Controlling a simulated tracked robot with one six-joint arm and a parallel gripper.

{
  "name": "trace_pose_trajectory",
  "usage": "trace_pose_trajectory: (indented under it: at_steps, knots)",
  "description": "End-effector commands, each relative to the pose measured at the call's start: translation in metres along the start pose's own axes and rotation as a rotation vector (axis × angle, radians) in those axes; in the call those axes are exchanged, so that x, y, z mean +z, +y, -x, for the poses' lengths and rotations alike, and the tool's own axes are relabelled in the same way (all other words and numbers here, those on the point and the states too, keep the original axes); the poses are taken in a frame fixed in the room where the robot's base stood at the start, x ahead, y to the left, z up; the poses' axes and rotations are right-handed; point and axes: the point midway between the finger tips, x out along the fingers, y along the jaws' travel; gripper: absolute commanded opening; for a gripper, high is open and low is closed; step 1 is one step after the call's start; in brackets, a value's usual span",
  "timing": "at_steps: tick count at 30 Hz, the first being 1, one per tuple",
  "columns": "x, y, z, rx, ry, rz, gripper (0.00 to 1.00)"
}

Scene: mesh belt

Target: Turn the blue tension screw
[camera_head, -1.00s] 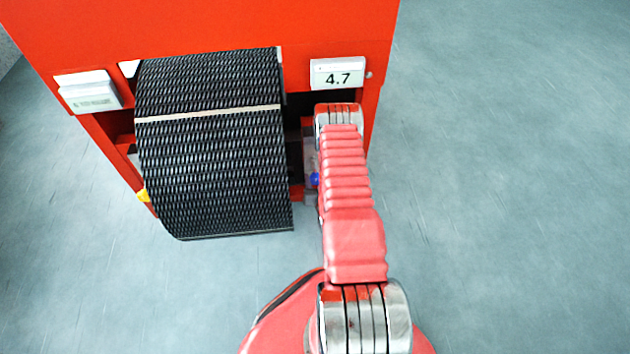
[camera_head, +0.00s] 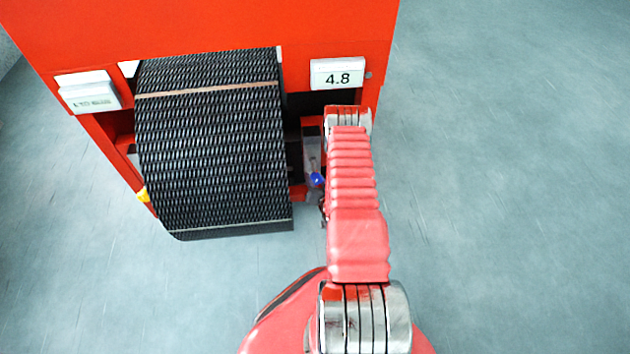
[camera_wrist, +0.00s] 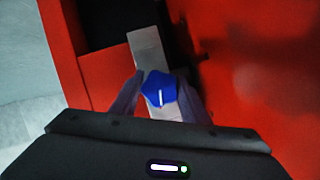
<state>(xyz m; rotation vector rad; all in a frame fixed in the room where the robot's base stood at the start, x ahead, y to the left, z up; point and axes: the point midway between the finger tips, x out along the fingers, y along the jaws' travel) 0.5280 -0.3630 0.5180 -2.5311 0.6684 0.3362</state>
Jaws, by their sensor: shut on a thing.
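The blue tension screw (camera_wrist: 160,88) has a knob with a white mark, which points down and slightly left in the wrist view. It sits in front of a light grey metal strip (camera_wrist: 145,48). My gripper (camera_wrist: 160,97) has one finger on each side of the knob and is shut on it. In the head view the blue screw (camera_head: 317,180) shows just left of my red arm, low on the right side of the machine. My arm hides the fingers there.
The black mesh belt (camera_head: 212,150) with a pale cross line hangs left of the screw on the red machine (camera_head: 220,25). A display (camera_head: 337,74) above my arm reads 4.8. A white label box (camera_head: 90,92) is at left. Grey floor is clear at right.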

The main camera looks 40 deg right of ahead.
Motion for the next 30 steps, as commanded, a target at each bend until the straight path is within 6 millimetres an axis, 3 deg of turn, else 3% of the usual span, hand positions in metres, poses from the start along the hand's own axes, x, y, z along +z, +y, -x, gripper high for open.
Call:
trace_pose_trajectory:
  at_steps: [21, 30]
  knots:
    - [0.0005, -0.0010, -0.0006, -0.250, -0.001, -0.597, 0.19]
    - [0.0007, -0.0008, -0.0004, -0.315, -0.002, -0.759, 0.19]
